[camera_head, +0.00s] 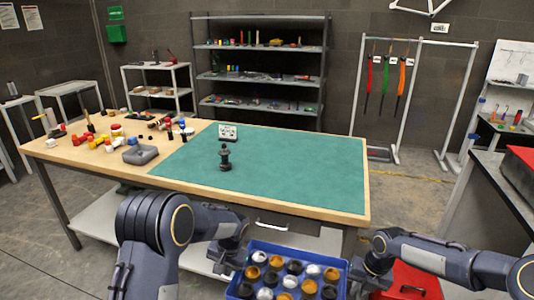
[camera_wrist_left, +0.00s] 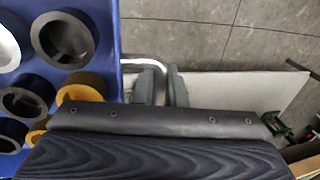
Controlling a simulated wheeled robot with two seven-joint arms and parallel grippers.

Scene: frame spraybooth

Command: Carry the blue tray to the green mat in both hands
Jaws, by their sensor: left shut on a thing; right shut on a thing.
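The blue tray (camera_head: 303,252) is at the bottom of the head view, in front of the table, loaded with several round cups in yellow, black and white. My left gripper (camera_head: 236,258) is shut at the tray's left side. In the left wrist view, the blue tray (camera_wrist_left: 110,62) fills the left, and a metal handle (camera_wrist_left: 148,63) runs from its side to my left gripper (camera_wrist_left: 165,88). My right gripper (camera_head: 359,272) is shut at the tray's right side; its grip is small in view. The green mat (camera_head: 300,165) lies on the table beyond the tray.
The mat's middle and right are clear. The table's wooden front edge (camera_head: 290,208) lies between tray and mat.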

